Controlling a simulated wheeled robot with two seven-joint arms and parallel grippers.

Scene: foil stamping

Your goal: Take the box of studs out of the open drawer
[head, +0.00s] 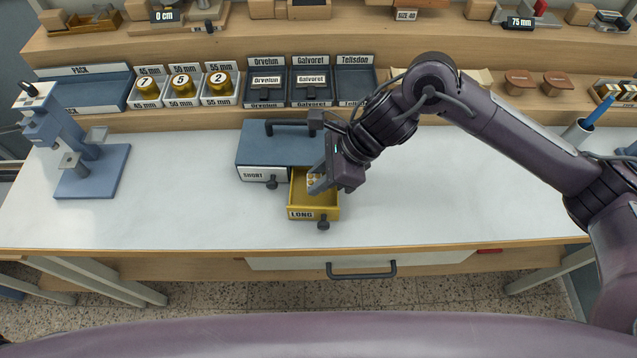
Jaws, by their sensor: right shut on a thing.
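The open drawer (302,199) is yellow, labelled LONG, and sticks out from the front of a small blue cabinet (278,150) on the white bench. A small pale box with brownish studs (313,181) shows inside the drawer at its back right, partly hidden by my fingers. My right gripper (323,184) reaches down into the drawer from the right and is shut on the box of studs. I cannot tell whether the box touches the drawer floor. My left gripper is not in view.
The drawer beside it, labelled SHORT (258,175), is closed. A blue stamping press (82,155) stands at the left. Shelves with labelled trays (313,84) run along the back.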

